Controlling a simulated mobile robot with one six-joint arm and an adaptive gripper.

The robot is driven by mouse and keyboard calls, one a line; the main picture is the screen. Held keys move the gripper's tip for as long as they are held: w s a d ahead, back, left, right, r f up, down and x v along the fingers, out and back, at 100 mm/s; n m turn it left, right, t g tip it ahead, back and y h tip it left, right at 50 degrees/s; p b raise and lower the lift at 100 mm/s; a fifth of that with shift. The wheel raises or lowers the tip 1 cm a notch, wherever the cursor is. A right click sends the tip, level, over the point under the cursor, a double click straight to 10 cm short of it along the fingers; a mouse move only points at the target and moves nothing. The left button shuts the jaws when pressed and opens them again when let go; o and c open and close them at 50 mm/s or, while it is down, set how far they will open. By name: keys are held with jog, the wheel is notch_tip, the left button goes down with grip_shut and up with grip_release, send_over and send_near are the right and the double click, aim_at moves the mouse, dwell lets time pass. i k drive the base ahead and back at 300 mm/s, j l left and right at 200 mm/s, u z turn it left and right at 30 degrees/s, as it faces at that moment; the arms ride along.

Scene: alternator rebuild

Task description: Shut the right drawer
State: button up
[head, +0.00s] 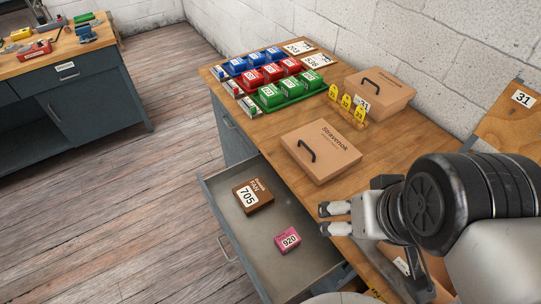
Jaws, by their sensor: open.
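The right drawer (211,197) of the workbench is pulled well out, in the lower middle of the head view. Its metal handle (226,248) is on the front panel at the left. Inside lie a brown box marked 705 (253,196) and a small pink box marked 920 (288,241). My gripper (322,219) is open and empty. In the picture its fingers overlap the drawer's right side near the bench edge, pointing left. I cannot tell its height above the drawer. The arm hides part of the bench front.
Another workbench (70,95) stands at the far left. The plank floor (120,220) between is clear.

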aim_at(277, 279)
jog(key=k+j+u, duration=0.1)
jog(key=j+u, duration=0.5)
jog(key=j, duration=0.15)
jog(key=k+l+u, duration=0.5)
jog(key=k+l, duration=0.05)
jog(key=k, duration=0.05)
